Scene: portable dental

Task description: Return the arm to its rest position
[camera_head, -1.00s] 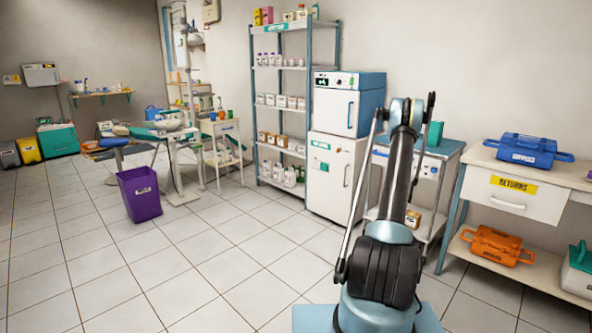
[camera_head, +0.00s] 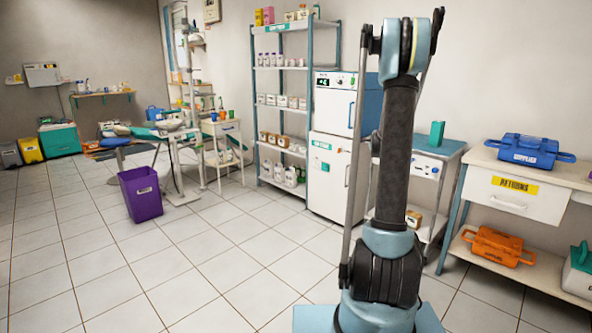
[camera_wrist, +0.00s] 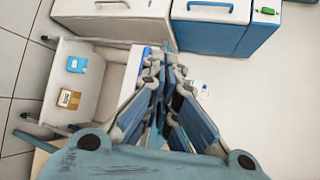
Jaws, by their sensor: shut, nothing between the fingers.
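My gripper (camera_wrist: 172,112) shows in the wrist view, its finger linkages brought together with nothing held between them. In the head view my arm stands raised in the right half, its upper joint near the top edge, and the gripper itself cannot be seen there.
A teal box (camera_head: 436,133) stands on a cart. The returns table (camera_head: 510,187) is at the right, with a blue case (camera_head: 527,149). A purple bin (camera_head: 140,193) stands on open floor.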

